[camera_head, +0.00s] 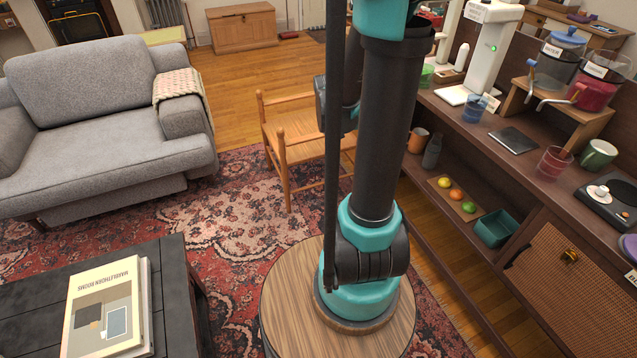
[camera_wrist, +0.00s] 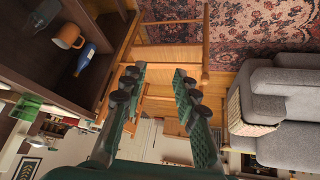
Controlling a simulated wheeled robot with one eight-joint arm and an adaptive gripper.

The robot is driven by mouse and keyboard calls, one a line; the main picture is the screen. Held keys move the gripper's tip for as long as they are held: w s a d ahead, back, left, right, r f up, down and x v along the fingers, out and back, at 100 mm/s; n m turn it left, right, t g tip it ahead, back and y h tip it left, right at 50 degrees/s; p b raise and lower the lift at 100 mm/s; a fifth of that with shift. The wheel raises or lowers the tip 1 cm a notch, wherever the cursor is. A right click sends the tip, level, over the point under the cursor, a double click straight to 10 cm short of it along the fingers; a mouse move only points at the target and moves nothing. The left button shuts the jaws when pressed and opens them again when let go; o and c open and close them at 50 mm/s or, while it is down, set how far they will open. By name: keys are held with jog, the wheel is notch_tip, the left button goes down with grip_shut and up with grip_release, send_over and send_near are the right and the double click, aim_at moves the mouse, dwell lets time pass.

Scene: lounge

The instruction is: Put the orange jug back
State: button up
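The orange jug (camera_head: 417,140) stands on the lower shelf of the dark sideboard, at its far end, beside a dark blue-grey bottle (camera_head: 432,151). In the wrist view, which is turned over, the orange jug (camera_wrist: 69,37) is at upper left with its handle showing, next to the blue bottle (camera_wrist: 86,59). My gripper (camera_wrist: 157,78) is open and empty, its two fingers spread apart, and is well away from the jug. In the head view my arm hides the gripper.
A wooden chair (camera_head: 298,135) stands close behind my arm. The sideboard (camera_head: 455,125) carries glasses, a green mug (camera_head: 598,154) and drink dispensers on top. Its lower shelf holds a fruit board (camera_head: 470,205) and teal bin (camera_head: 495,229). A grey sofa (camera_head: 95,120) stands left.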

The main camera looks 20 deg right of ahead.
jog(key=s+a+f+n+g+y, duration=0.1)
jog(key=s+a, duration=0.4)
jog(key=s, duration=0.4)
jog(key=s+a+f+n+y, duration=0.1)
jog(key=s+a, duration=0.4)
jog(key=s, duration=0.5)
jog(key=shift+s+a+f+n+g+y, duration=0.3)
jog(key=shift+f+n+g, duration=0.1)
jog(key=shift+f+n, duration=0.15)
jog(key=shift+d, duration=0.1)
